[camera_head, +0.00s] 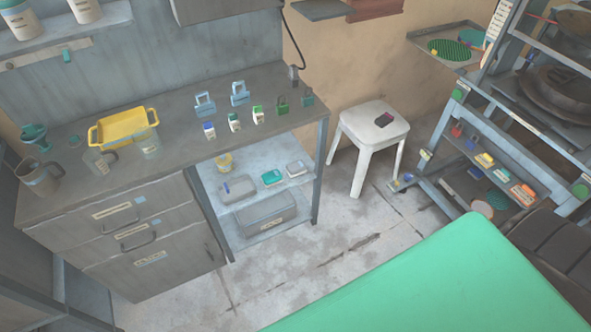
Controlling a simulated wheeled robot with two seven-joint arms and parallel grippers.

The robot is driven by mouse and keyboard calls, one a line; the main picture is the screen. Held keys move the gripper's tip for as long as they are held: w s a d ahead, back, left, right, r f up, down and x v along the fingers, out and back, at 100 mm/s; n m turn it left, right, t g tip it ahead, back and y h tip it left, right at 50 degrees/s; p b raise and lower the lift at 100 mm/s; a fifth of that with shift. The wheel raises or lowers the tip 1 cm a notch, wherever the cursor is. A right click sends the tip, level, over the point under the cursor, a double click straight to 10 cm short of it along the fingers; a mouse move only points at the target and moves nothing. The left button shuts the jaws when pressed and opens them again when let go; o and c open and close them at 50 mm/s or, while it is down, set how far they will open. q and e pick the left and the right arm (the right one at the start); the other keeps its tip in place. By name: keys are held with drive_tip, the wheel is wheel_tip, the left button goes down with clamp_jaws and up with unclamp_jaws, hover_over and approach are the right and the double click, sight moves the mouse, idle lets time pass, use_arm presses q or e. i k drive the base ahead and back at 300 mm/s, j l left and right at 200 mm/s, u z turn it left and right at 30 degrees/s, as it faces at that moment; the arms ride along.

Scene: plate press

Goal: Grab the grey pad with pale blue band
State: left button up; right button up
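I cannot clearly make out a pale blue band on any grey pad. A small grey block with a light top (296,168) lies at the right of the upper shelf under the counter, beside a teal block (272,177). A larger grey item (238,187) lies at the left of the same shelf. Either grey item may be the pad; they are too small to tell. Neither of my grippers shows in the head view.
The counter (85,205) holds a yellow tray (125,127), jugs and several small bottles. A white stool (372,124) with a dark item on it stands right of the shelf. A rack (478,125) stands at the right. A large green surface (440,285) fills the lower right. Floor is clear before the shelf.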

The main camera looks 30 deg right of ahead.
sight(294, 169)
drive_tip(key=i+l, duration=0.15)
drive_tip(key=l, duration=0.2)
drive_tip(key=i+l, duration=0.15)
drive_tip(key=l, duration=0.25)
drive_tip(key=i+l, duration=0.15)
drive_tip(key=l, duration=0.2)
drive_tip(key=i+l, duration=0.15)
drive_tip(key=l, duration=0.25)
drive_tip(key=i+l, duration=0.15)
drive_tip(key=l, duration=0.2)
